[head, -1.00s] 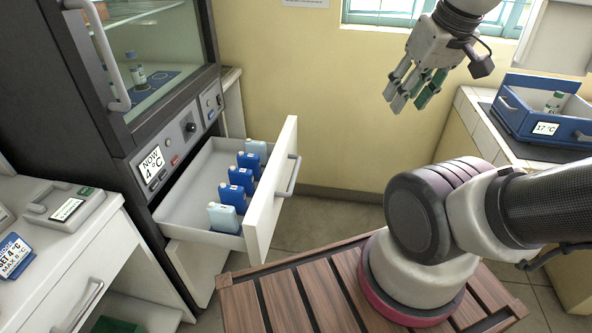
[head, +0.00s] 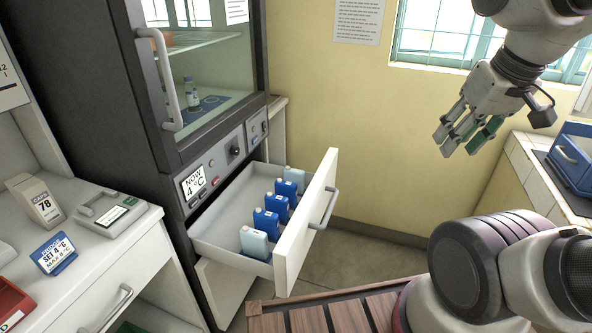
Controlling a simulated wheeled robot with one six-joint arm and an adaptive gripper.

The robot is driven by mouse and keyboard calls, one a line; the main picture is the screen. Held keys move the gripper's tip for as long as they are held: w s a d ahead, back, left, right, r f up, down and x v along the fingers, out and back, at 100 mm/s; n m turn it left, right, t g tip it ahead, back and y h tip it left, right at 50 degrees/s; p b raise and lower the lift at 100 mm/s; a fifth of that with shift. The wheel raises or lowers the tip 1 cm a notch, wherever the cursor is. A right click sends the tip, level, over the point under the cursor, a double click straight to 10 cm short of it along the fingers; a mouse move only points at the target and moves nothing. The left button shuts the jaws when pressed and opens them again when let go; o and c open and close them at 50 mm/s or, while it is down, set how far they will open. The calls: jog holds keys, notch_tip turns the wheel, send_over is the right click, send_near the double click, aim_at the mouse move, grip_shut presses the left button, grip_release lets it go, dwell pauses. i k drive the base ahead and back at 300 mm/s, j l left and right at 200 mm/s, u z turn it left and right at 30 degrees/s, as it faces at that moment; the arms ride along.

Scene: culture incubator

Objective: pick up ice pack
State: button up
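Several ice packs stand upright in a row in an open white drawer (head: 225,207) below the incubator. Dark blue ice packs (head: 266,221) are in the middle of the row. A pale blue ice pack (head: 254,243) stands at the near end and another pale one (head: 294,176) at the far end. My gripper (head: 461,147) hangs in the air at the upper right, well apart from the drawer, with its fingers pointing down and left. A green part shows at one finger. Its fingers look apart, with nothing seen held between them.
The dark incubator (head: 110,100) has a closed glass door with a vial inside; its panel (head: 194,182) reads NOW 4 °C. The drawer front (head: 306,220) stands out into the room. A white counter (head: 95,255) is at left, with a sign reading SET 4 °C. A blue tray (head: 572,160) is at right.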

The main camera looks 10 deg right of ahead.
aim_at(297, 176)
jog(key=i+l+u, duration=0.35)
jog(key=l+u, duration=0.2)
jog(key=i+l+u, duration=0.1)
jog(key=l+u, duration=0.15)
jog(key=l, duration=0.15)
jog(key=i+l+u, duration=0.1)
jog(key=l+u, duration=0.45)
jog(key=l, duration=0.15)
